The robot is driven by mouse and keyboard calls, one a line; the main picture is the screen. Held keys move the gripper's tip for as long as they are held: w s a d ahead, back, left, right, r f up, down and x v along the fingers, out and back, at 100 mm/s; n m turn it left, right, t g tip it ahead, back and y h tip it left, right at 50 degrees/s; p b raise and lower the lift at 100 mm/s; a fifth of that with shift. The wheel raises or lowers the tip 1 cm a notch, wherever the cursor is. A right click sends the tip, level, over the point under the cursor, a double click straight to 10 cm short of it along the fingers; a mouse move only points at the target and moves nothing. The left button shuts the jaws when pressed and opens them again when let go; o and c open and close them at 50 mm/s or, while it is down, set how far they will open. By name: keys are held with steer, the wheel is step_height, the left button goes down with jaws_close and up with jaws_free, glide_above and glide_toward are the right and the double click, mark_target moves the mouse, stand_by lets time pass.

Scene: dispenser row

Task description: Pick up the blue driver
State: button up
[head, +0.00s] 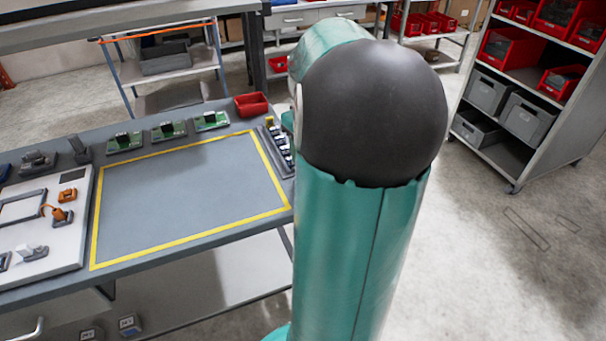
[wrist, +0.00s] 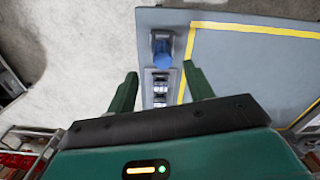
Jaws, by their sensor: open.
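The blue driver (wrist: 161,50) shows in the wrist view as a round blue shape, at the end of a narrow holder strip near the bench's corner. It lies just past the tips of my gripper (wrist: 159,68), roughly midway between the two green fingers. The fingers are apart with nothing held between them. I cannot tell the height between the fingertips and the driver. In the head view I do not see the driver or my gripper; my own arm covers that part of the bench.
The holder strip (head: 279,142) carries several small dark and pale items along the bench edge. A red bin (head: 251,104) and green circuit boards (head: 168,131) line the bench's back. The yellow-taped area (head: 190,190) is clear. A shelf rack (head: 545,95) stands right.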

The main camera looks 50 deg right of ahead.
steer(key=f, duration=0.8)
steer(key=shift+w+a+f, duration=0.1)
steer(key=shift+w+f, duration=0.15)
steer(key=shift+f, duration=0.15)
steer(key=c, duration=1.1)
steer(key=shift+r, duration=0.1)
steer(key=shift+r, duration=0.55)
step_height(320, 180, up, 2)
steer(key=shift+a+r, duration=0.1)
steer(key=shift+r, duration=0.05)
steer(key=a+r, duration=0.3)
steer(key=a, duration=0.1)
steer(key=w+a+r, duration=0.1)
steer(key=a+r, duration=0.2)
steer(key=a, duration=0.2)
steer(key=a+r, duration=0.3)
steer(key=a, duration=0.1)
steer(key=shift+w+a+r, duration=0.25)
steer(key=shift+a, duration=0.1)
